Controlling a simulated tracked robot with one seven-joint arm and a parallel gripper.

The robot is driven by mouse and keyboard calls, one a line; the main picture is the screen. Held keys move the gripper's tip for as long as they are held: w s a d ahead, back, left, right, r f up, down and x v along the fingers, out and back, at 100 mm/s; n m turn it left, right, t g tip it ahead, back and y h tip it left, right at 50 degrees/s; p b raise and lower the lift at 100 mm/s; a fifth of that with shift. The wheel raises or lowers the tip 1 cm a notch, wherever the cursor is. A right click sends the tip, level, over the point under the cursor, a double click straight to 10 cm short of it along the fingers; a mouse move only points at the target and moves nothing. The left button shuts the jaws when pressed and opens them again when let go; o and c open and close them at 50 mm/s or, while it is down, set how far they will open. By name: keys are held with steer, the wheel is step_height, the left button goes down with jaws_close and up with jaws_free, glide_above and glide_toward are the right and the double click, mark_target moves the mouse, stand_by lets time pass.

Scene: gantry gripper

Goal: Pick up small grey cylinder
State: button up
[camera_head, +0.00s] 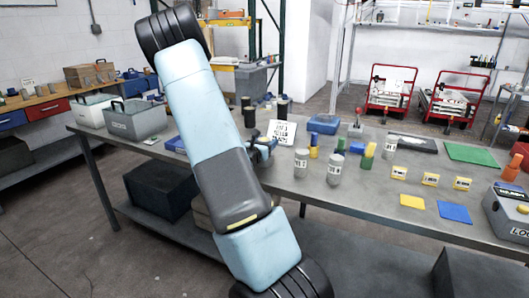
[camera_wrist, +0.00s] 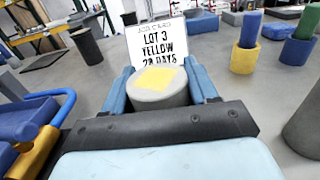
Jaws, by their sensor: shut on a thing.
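In the wrist view a small grey cylinder (camera_wrist: 158,98) with a yellow square patch on its top sits between the blue fingers of my gripper (camera_wrist: 160,84). The fingers are shut on its sides. A white job card (camera_wrist: 158,44) reading "LOT 3 YELLOW 28 DAYS" stands just behind it. In the head view my arm hides most of my gripper and the held cylinder. The card (camera_head: 282,132) shows beside my gripper there. I cannot tell whether the cylinder is clear of the table.
The grey table (camera_head: 300,190) holds labelled grey cylinders (camera_head: 335,170), a green-and-yellow cylinder (camera_head: 367,158) and a blue-and-yellow one (camera_head: 314,147) to the right of my gripper. A blue-and-yellow object (camera_wrist: 28,130) lies close on the left in the wrist view. Yellow (camera_head: 412,201) and blue (camera_head: 454,212) plates lie flat farther right.

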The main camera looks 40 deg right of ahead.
steer(key=c, duration=0.6)
steer(key=shift+c, duration=0.2)
steer(key=shift+r, duration=0.1)
